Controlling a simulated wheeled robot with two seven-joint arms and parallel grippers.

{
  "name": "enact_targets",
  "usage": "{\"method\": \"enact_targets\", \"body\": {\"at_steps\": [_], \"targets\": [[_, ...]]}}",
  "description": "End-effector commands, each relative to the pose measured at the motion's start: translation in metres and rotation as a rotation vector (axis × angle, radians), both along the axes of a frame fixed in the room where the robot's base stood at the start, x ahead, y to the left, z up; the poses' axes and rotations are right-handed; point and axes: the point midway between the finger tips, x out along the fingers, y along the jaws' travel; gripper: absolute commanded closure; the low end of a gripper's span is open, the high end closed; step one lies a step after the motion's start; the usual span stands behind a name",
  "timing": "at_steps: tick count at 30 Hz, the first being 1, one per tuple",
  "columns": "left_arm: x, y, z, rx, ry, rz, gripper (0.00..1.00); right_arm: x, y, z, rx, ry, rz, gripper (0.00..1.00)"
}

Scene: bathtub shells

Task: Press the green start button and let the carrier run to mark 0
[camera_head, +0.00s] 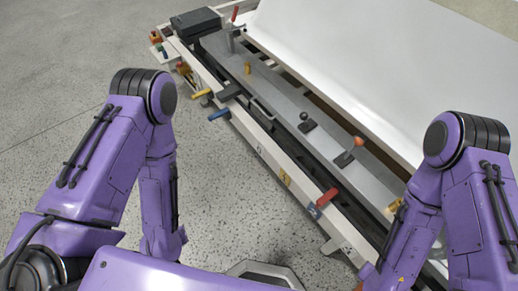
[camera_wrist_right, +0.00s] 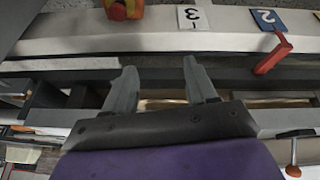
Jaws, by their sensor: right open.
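A small cluster of coloured buttons (camera_head: 157,45) sits at the far left end of the machine in the head view; it is too small to tell clearly which one is the green start button. Number plates run along the pale front rail: in the right wrist view a white plate reads 3 (camera_wrist_right: 193,17) and a blue plate reads 2 (camera_wrist_right: 268,20). I cannot tell for sure which part is the carrier. My right gripper (camera_wrist_right: 162,85) is open and empty, close to the rail. My left gripper is outside the head view.
A red lever (camera_head: 327,198) sticks out from the front rail, with blue (camera_head: 218,115) and yellow (camera_head: 202,94) handles farther left. A dark box (camera_head: 195,23) stands at the far end. Floor at left is clear.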

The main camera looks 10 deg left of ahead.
Motion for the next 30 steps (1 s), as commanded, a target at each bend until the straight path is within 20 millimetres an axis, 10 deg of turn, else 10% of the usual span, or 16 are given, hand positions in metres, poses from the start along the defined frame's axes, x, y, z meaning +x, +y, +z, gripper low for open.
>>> {"method": "enact_targets", "body": {"at_steps": [2,8,30], "targets": [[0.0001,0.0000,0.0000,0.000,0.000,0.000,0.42,0.0000,0.0000,0.0000,0.000,0.000,0.000,0.43],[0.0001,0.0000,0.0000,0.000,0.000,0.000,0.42,0.0000,0.0000,0.0000,0.000,0.000,0.000,1.00],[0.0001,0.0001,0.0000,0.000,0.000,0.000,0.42,0.0000,0.0000,0.0000,0.000,0.000,0.000,1.00]]}}
